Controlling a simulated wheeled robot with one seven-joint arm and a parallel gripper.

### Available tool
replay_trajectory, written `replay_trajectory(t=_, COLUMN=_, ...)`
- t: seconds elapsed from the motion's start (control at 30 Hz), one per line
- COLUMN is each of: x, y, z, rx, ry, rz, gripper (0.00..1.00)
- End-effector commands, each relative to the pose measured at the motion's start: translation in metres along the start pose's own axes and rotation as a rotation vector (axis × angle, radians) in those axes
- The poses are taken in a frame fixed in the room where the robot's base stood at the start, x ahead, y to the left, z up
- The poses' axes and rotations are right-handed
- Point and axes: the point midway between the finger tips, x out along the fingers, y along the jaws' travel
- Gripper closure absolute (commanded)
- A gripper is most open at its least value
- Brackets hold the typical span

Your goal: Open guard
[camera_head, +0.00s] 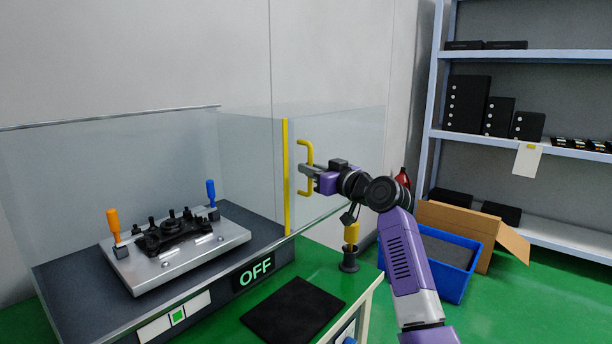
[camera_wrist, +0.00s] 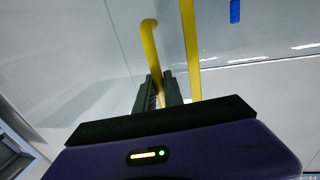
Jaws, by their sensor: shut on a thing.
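The guard (camera_head: 252,160) is a clear panelled enclosure around a machine bed on the bench. A yellow vertical strip (camera_head: 286,190) runs along its near right edge, and a yellow C-shaped handle (camera_head: 309,152) stands beside it. My gripper (camera_head: 308,171) is at the handle, reaching in from the right. In the wrist view my gripper's two dark fingers (camera_wrist: 158,92) are closed around the lower part of the yellow handle (camera_wrist: 151,45). The yellow strip (camera_wrist: 191,50) passes just right of the fingers. The part of the handle between the fingers is mostly hidden.
Inside the guard is a metal fixture (camera_head: 180,250) with orange and blue levers. An "OFF" display (camera_head: 254,272) is on the bench front. A black mat (camera_head: 293,310) and a yellow-topped post (camera_head: 350,245) are near my arm. A blue crate (camera_head: 455,262) and shelves (camera_head: 540,55) are right.

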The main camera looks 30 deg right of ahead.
Motion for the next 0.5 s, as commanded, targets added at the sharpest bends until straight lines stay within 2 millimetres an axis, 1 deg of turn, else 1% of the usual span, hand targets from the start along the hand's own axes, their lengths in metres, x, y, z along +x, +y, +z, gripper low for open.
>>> replay_trajectory(t=0.27, x=0.0001, y=-0.0001, z=-0.0006, rx=-0.001, ry=0.0, rz=0.0, gripper=1.0)
replay_trajectory(t=0.3, x=0.0001, y=-0.0002, z=-0.0005, rx=-0.001, ry=0.0, rz=0.0, gripper=0.84)
replay_trajectory(t=0.4, x=0.0001, y=-0.0003, z=-0.0005, rx=-0.001, ry=0.0, rz=0.0, gripper=0.66)
replay_trajectory(t=0.5, x=0.0001, y=-0.0003, z=-0.0003, rx=0.0, ry=0.0, rz=0.0, gripper=0.66)
